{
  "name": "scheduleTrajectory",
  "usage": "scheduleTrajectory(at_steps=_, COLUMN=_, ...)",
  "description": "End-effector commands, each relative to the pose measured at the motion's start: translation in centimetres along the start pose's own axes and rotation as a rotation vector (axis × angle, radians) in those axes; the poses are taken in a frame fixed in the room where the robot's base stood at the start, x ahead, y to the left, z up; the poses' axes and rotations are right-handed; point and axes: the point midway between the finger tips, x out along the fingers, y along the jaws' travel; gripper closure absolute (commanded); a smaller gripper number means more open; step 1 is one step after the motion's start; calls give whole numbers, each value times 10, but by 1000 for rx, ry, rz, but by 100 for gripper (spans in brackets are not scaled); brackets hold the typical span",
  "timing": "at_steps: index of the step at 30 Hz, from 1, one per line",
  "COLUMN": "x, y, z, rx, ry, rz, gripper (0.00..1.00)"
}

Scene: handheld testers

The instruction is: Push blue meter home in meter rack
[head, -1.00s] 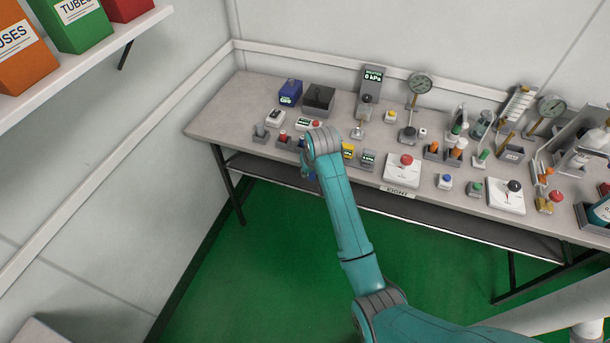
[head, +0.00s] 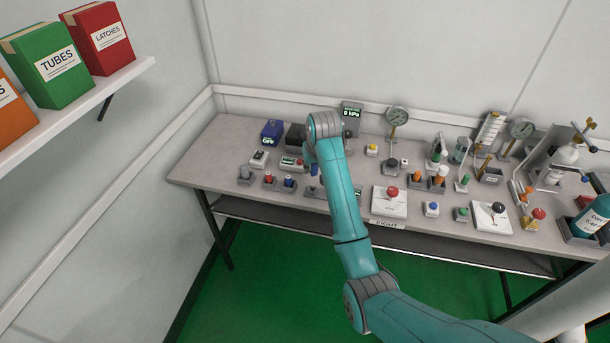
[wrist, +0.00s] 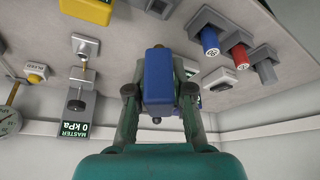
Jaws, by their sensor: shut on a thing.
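The blue meter (wrist: 158,78) is between the two fingers of my gripper (wrist: 158,92) in the wrist view, above the bench. My gripper is shut on it. In the head view a small part of the blue meter (head: 314,170) shows beside my arm, and the fingertips are mostly hidden. A grey holder (head: 316,192) shows just below it at the bench front; I cannot tell whether it is part of the meter rack. A yellow meter (wrist: 88,10) shows at the top of the wrist view. My arm covers most of the rack area in the head view.
Holders with a red fuse (head: 268,178) and a blue fuse (head: 289,182) stand left of my arm. A blue box (head: 272,132) stands behind. A gauge stand with a 0 kPa display (head: 352,112) and a red-button box (head: 390,203) are to the right.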

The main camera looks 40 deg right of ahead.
Motion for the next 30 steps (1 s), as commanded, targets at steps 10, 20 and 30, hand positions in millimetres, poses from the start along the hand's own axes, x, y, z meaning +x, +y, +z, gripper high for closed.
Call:
scheduleTrajectory(at_steps=10, x=1, y=0, z=1, rx=-1, ry=0, rz=0, gripper=100)
scheduleTrajectory(at_steps=20, x=16, y=0, z=8, rx=-1, ry=-2, rz=0, gripper=100)
scheduleTrajectory(at_steps=30, x=39, y=0, z=17, rx=-1, ry=-1, rz=0, gripper=100)
